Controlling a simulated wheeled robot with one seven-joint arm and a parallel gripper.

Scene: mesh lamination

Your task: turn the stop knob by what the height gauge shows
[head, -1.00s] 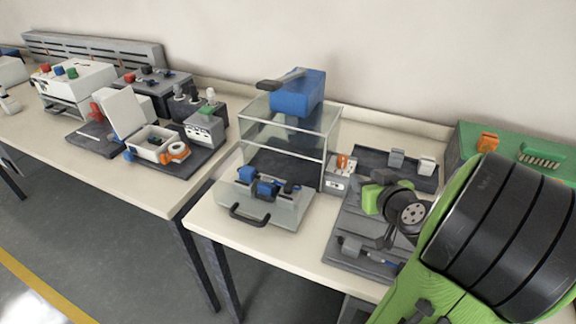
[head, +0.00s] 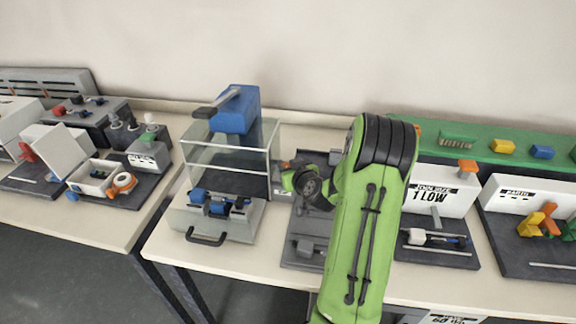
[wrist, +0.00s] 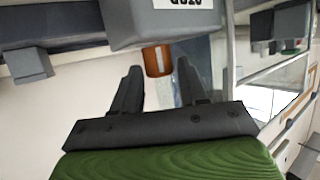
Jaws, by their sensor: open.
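In the wrist view an orange knob (wrist: 158,61) with a white line sticks out of a grey box (wrist: 165,25). Its label is cut off by the top edge. My gripper (wrist: 159,78) is open and empty, its dark fingers either side of the knob's near end; I cannot tell whether they touch it. In the head view my gripper (head: 287,179) is at the right side of the glass case, mostly covering that small box. A white box (head: 440,190) at right has a display reading "1 LOW"; I cannot tell whether it is the height gauge.
The glass case (head: 225,158) with a blue top unit (head: 236,110) stands just left of my gripper. A dark fixture plate (head: 304,252) lies below my arm. Another station with a white box (head: 525,195) is at far right. A second table with equipment is at left.

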